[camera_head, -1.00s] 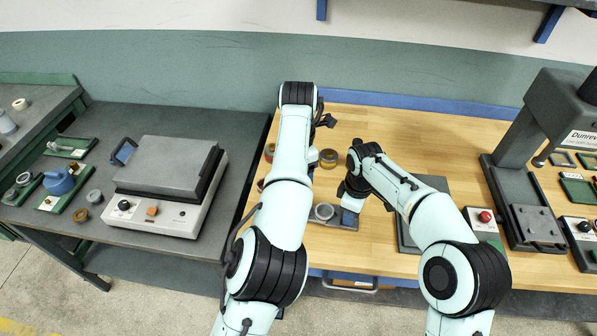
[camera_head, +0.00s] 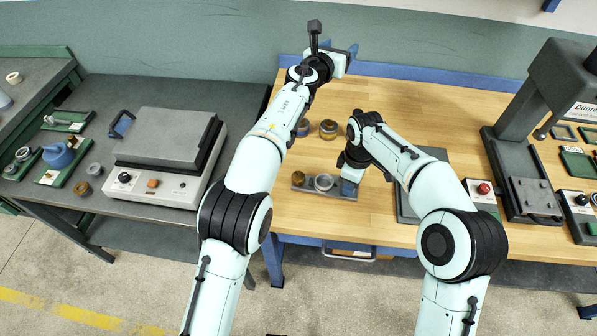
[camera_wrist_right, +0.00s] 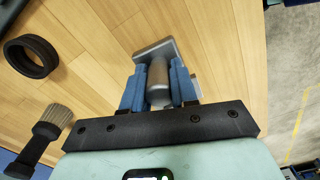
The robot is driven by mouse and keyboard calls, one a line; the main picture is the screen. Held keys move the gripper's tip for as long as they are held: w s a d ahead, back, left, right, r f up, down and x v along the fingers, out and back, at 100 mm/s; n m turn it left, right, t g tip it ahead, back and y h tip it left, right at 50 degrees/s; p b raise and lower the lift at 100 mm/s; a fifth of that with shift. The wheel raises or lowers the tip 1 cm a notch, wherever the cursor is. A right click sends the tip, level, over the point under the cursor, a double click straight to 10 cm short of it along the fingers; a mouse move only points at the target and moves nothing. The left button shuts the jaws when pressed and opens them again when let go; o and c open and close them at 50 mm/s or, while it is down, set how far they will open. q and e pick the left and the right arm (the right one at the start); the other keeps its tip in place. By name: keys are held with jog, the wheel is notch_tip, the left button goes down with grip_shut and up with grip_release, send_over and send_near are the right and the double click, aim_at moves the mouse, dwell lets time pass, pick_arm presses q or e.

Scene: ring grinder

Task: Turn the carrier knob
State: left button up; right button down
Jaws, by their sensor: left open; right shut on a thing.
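A long grey carrier (camera_head: 312,189) lies on the wooden bench, with a brass-coloured round piece (camera_head: 298,178) at its left end and a pale grey ring (camera_head: 323,182) near its middle. My right gripper (camera_head: 348,186) is low at the carrier's right end. In the right wrist view its blue fingers are shut on a grey cylinder (camera_wrist_right: 158,78), which looks like the knob. A grey plate (camera_wrist_right: 154,48) shows just beyond it. The cylinder's lower end is hidden. My left gripper (camera_head: 336,48) is open and empty, raised at the bench's back edge.
A brass ring (camera_head: 328,130) stands behind the carrier. A dark ring (camera_wrist_right: 30,57) and a brush (camera_wrist_right: 50,122) show in the right wrist view. A press (camera_head: 530,150) and a red-button box (camera_head: 484,190) stand right. A hotplate-like machine (camera_head: 165,150) is left.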

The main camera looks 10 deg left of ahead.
pick_arm(q)
jog(key=s+a+f+n+g+y, duration=0.25)
jog(key=a+f+n+y, duration=0.25)
jog(key=a+n+y, duration=0.55)
jog(key=n+g+h, duration=0.3)
jog(key=g+h, duration=0.2)
jog(key=g, duration=0.8)
send_near(299, 176)
notch_tip(299, 176, down, 9)
jog(key=shift+r, duration=0.2)
jog(key=shift+c, duration=0.4)
jog(key=shift+w, duration=0.1)
jog(key=c, duration=1)
